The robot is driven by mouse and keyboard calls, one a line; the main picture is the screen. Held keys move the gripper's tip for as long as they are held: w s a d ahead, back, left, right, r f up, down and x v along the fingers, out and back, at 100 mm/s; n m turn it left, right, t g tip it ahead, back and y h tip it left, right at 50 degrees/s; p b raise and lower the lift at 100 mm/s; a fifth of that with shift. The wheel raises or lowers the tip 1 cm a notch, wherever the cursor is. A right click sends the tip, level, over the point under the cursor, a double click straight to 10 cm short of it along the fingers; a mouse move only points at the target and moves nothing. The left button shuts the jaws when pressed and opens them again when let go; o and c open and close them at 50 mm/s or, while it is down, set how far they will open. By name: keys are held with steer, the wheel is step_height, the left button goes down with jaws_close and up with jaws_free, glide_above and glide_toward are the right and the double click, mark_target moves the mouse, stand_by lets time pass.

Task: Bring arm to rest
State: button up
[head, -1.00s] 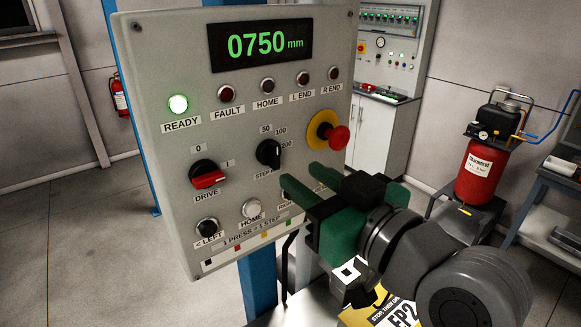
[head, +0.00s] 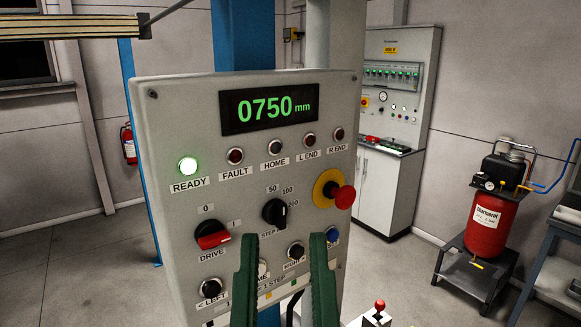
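My gripper (head: 283,243) shows at the bottom middle of the head view as two green fingers pointing up, spread apart with nothing between them. It stands in front of the lower part of the grey control panel (head: 165,130). I cannot tell how far the fingertips are from the panel face. The fingers partly hide the lower row of buttons and its labels. The rest of my arm is out of view. The panel display (head: 270,107) reads 0750 mm, and the READY lamp (head: 188,166) glows green.
The panel carries a red drive switch (head: 212,236), a black step knob (head: 275,212) and a protruding red mushroom button (head: 343,197). A red compressor (head: 492,222) stands on a trolley at right. A cabinet (head: 385,190) stands behind. Open floor lies at left.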

step_height(320, 180, up, 23)
steer(key=p, duration=2.2)
steer(key=shift+s+f, duration=0.15)
steer(key=shift+c, duration=0.4)
jaws_close()
